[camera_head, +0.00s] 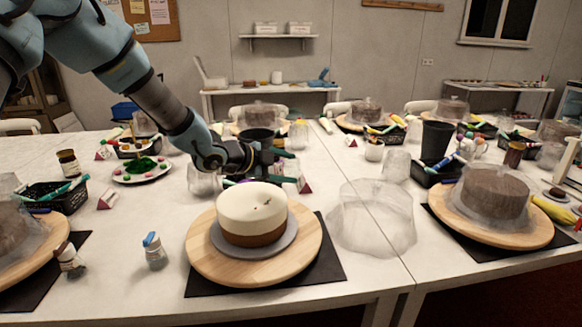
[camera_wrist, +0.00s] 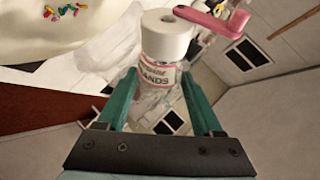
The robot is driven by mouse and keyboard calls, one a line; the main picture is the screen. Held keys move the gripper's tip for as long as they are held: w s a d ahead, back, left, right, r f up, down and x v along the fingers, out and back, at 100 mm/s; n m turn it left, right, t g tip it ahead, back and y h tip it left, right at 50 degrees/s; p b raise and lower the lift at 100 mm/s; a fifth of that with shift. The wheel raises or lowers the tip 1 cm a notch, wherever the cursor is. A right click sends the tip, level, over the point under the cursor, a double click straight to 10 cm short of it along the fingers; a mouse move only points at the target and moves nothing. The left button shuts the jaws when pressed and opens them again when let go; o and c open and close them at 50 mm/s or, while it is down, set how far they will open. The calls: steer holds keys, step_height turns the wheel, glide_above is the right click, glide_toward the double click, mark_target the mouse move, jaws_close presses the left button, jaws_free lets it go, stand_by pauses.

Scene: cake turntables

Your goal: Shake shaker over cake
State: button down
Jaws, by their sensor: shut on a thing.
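The cake (camera_head: 252,212) has a white top layer over a brown base. It stands on a grey board (camera_head: 283,240) on a round wooden turntable (camera_head: 205,262). A few small coloured specks lie on its top. My gripper (camera_head: 272,156) is behind and above the cake in the head view. In the wrist view, the green fingers of my gripper (camera_wrist: 165,95) are shut on a clear shaker (camera_wrist: 158,75) with a white cap and a pink part beside it. The cake's white top (camera_wrist: 40,40) shows at upper left there, with several coloured sprinkles. The shaker is hard to make out in the head view.
A small blue-capped jar (camera_head: 155,252) and a brown-capped jar (camera_head: 70,260) stand left of the turntable. A clear crumpled cover (camera_head: 372,218) lies to its right. Another turntable with a covered brown cake (camera_head: 493,193) is at the right. A plate with green decoration (camera_head: 143,168) is behind left.

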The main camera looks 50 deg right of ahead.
steer(key=shift+w+r+n+g+h+p, duration=0.1)
steer(key=shift+r+n+g+h+p, duration=0.2)
steer(key=shift+p, duration=0.2)
steer(key=shift+s+d+b, duration=0.1)
steer(key=shift+s+b, duration=0.2)
steer(key=shift+s, duration=0.1)
steer(key=shift+w+a, duration=0.2)
steer(key=shift+w, duration=0.25)
steer(key=shift+r+p, duration=0.25)
steer(key=shift+p, duration=0.3)
steer(key=shift+g, duration=0.3)
